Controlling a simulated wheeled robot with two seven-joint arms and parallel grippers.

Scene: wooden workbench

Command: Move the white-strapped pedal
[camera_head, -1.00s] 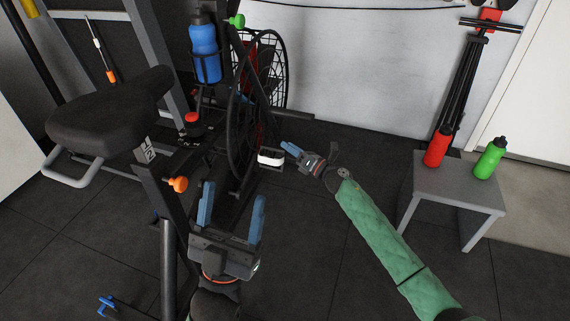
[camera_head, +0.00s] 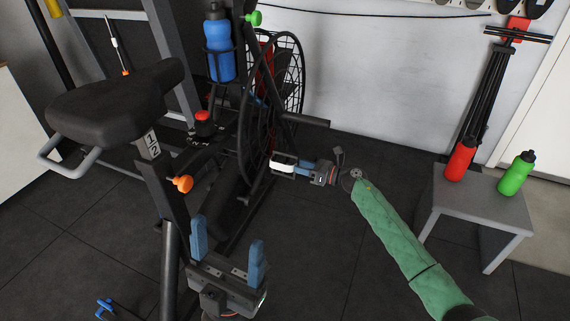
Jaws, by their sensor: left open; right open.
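The white-strapped pedal (camera_head: 281,161) sits on the right side of the exercise bike, low beside the caged fan wheel (camera_head: 262,125). My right gripper (camera_head: 303,166) is open at the pedal's right end, its blue fingers level with it. Whether the fingers touch the pedal I cannot tell, as they overlap it in the picture. My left gripper (camera_head: 228,245) is open and empty, blue fingers upward, in front of the bike frame and nearer to me than the pedal.
The bike's black saddle (camera_head: 121,97) and orange knob (camera_head: 182,183) are at the left. A blue bottle (camera_head: 219,50) sits in a holder on the bike. A grey stool (camera_head: 478,198) with a red bottle (camera_head: 460,161) and a green bottle (camera_head: 515,174) stands right. The floor between is clear.

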